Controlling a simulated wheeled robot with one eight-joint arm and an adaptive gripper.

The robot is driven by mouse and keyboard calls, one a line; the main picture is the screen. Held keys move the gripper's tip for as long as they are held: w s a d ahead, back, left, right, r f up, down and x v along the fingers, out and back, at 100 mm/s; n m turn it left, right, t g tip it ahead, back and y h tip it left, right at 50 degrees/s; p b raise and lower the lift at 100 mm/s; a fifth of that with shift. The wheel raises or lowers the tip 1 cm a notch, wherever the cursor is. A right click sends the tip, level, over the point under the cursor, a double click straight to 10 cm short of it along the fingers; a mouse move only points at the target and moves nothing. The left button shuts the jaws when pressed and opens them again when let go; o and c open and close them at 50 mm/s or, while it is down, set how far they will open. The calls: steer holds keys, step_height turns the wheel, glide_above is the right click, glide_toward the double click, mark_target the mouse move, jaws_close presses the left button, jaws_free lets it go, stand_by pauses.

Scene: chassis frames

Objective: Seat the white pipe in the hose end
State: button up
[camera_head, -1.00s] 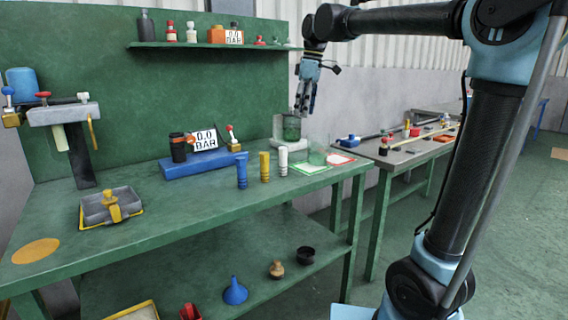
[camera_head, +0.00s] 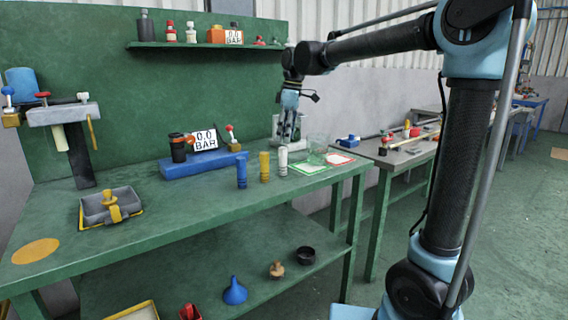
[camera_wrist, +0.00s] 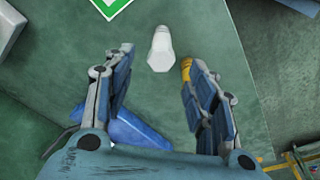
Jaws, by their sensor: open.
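The white pipe (camera_head: 283,161) stands upright on the green bench, right of a yellow pipe (camera_head: 264,167) and a blue pipe (camera_head: 241,172). In the wrist view the white pipe (camera_wrist: 160,50) lies between and beyond my open fingertips, seen from above. My gripper (camera_head: 290,136) is above the white pipe in the head view and holds nothing. In the wrist view my gripper (camera_wrist: 163,58) has the yellow pipe (camera_wrist: 186,69) partly hidden beside its right finger. I cannot make out the hose end for certain.
A blue block (camera_head: 200,164) with a black cup and a 0.0 BAR gauge (camera_head: 204,139) stands behind the pipes. A glass beaker (camera_head: 318,143) and green-edged sheet (camera_head: 308,168) are to the right. A grey tray (camera_head: 109,206) and a clamp stand (camera_head: 63,114) are left.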

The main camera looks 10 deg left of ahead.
mark_target(283, 148)
steer(key=shift+a+f, duration=0.25)
steer(key=shift+f, duration=1.35)
steer(key=shift+a+f, duration=0.2)
steer(key=shift+f, duration=1.35)
jaws_close()
